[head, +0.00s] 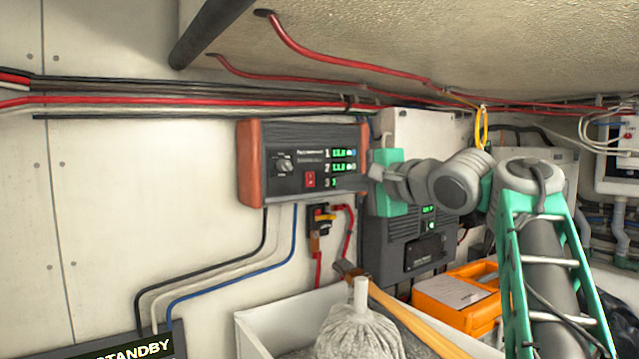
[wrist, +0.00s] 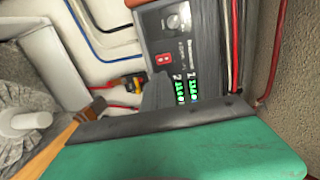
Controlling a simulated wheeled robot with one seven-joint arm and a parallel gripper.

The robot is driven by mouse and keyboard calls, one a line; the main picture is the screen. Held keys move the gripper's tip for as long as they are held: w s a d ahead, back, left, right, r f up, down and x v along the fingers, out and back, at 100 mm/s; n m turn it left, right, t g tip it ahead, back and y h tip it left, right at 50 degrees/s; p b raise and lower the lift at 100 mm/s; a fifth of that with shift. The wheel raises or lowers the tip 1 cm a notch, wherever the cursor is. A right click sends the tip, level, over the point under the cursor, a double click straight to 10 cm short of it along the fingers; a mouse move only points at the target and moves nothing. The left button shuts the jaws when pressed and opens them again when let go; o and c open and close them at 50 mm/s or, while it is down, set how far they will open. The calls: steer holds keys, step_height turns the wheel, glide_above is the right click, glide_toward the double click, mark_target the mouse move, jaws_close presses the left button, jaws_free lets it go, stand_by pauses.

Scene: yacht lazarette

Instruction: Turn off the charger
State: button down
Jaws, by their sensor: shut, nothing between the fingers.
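The unit I take for the charger (head: 262,165) is on the white wall, with a black face and orange-brown ends. It has a grey knob (head: 284,164), a red rocker switch (head: 310,179) and lit green readouts numbered from 1. The switch also shows in the wrist view (wrist: 162,59), its position too small to read. My gripper (head: 340,184) is shut and empty, reaching from the right across the lower right of the face. Its tip covers part of the lowest readout and lies right of the switch, apart from it. Contact with the face cannot be told.
A yellow-and-black switch (head: 321,220) with red cables is below the unit. A dark box with a green display (head: 408,245) is under my wrist. A white bin (head: 262,325) holds a mop (head: 360,335). An orange case (head: 458,298) is at right. Red cables run overhead.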

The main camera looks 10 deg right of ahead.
mark_target(311, 184)
steer(key=p+x, duration=0.2)
steer(key=x, duration=0.7)
steer(key=shift+w+a, duration=0.15)
steer(key=shift+w, duration=0.25)
